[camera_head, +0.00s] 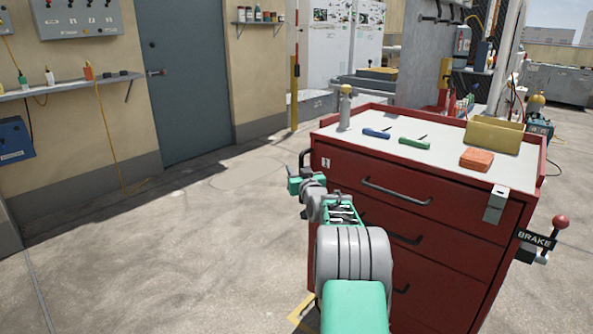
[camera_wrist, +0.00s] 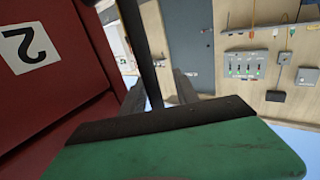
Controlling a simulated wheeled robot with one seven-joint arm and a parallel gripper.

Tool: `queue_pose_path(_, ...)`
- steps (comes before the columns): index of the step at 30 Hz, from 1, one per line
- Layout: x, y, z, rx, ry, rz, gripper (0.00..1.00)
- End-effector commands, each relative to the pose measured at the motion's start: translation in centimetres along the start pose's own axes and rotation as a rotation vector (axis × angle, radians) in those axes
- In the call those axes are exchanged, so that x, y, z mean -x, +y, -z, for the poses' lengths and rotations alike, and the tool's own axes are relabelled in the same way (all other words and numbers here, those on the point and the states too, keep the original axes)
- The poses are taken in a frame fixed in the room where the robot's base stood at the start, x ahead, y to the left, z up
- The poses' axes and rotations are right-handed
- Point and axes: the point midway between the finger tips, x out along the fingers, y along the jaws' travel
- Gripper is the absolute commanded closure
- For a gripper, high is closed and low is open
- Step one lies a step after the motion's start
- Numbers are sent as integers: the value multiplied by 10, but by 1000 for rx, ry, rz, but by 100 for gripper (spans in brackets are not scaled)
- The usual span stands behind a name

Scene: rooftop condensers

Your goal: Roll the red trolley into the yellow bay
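The red trolley (camera_head: 440,225) stands at the right in the head view, with drawers and a pale top. A black handle (camera_head: 304,160) is on its left side. In the wrist view, the trolley's red side (camera_wrist: 50,90) carries a label "2". My gripper (camera_head: 296,184) is at the handle. In the wrist view, the dark handle bar (camera_wrist: 138,45) runs between my gripper's fingers (camera_wrist: 160,92), which stand apart; a gap shows on its right. A red-knobbed lever (camera_head: 560,222) marked BRAKE stands up at the trolley's right. No whole yellow bay shows; a yellow floor mark (camera_head: 302,308) is partly hidden by my arm.
A spray bottle (camera_head: 345,108), small tools, an orange block (camera_head: 476,160) and a tan box (camera_head: 494,135) sit on the trolley top. Concrete floor (camera_head: 150,250) at the left is open. A wall with a blue-grey door (camera_head: 185,80) and a yellow post (camera_head: 294,90) stand behind.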

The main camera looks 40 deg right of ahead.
Motion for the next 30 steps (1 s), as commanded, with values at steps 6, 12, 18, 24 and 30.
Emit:
queue_pose_path(6,2,2,2,1,2,-3,64)
queue_pose_path(12,33,1,5,0,2,-3,64)
queue_pose_path(18,70,0,3,0,1,-1,64)
queue_pose_path(24,78,-1,0,1,1,1,64)
queue_pose_path(30,78,-1,0,1,1,1,64)
